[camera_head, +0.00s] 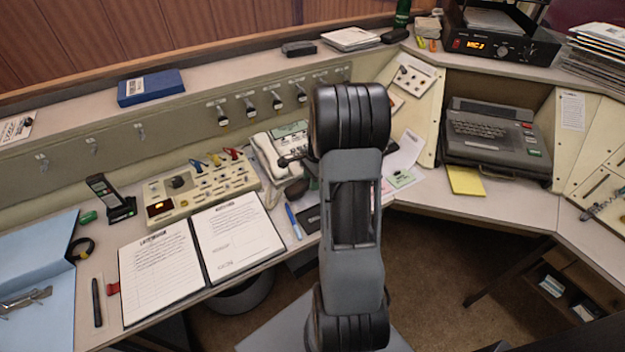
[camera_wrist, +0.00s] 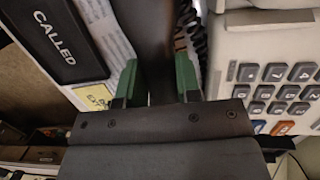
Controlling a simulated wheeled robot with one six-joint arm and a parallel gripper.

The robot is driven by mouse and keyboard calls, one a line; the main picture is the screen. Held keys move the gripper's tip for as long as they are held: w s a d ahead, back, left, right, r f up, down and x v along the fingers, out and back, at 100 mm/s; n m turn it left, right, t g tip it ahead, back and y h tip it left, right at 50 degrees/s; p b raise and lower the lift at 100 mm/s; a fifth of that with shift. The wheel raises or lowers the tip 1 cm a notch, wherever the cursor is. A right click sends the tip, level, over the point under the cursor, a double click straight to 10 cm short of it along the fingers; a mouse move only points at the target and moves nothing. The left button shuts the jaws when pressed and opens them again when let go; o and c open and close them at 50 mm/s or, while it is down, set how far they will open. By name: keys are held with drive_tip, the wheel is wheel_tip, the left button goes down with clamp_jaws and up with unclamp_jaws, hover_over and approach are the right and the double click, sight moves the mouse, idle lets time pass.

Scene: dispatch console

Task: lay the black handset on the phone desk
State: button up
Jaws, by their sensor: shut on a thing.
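My gripper (camera_wrist: 157,78) has green-lined fingers, closed on both sides of the black handset (camera_wrist: 148,35) in the wrist view. The handset runs up out of the top of that view, and its ends are hidden. In the head view my arm covers most of the gripper and handset. They are over or near the desk (camera_head: 273,202), by the pale push-button phone (camera_head: 290,130). The phone's keypad (camera_wrist: 280,92) is right of the gripper in the wrist view. I cannot tell whether the handset touches the desk.
A black "CALLED" panel (camera_wrist: 58,38) lies left of the gripper. An open binder (camera_head: 160,270), a blue pen (camera_head: 293,222) and a switch box (camera_head: 200,187) are left of my arm. A black device in a stand (camera_head: 110,198) is farther left. A typewriter-like machine (camera_head: 495,135) sits right.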

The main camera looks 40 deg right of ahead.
drive_tip(key=shift+f, duration=0.2)
drive_tip(key=o, duration=1)
wheel_tip(320, 180, up, 12)
drive_tip(key=d+p, duration=0.1)
drive_tip(key=d, duration=0.1)
drive_tip(key=s+a+r+n+t+h, duration=0.1)
drive_tip(key=s+a+n, duration=0.5)
drive_tip(key=a+n, duration=0.3)
drive_tip(key=s+a+r+n+t, duration=0.1)
drive_tip(key=s+a+r+n, duration=0.1)
drive_tip(key=s+a+n, duration=0.4)
drive_tip(key=a+n, duration=0.4)
drive_tip(key=a, duration=0.3)
drive_tip(key=shift+a+r+n+t+h, duration=0.3)
drive_tip(key=shift+a+t+h, duration=0.1)
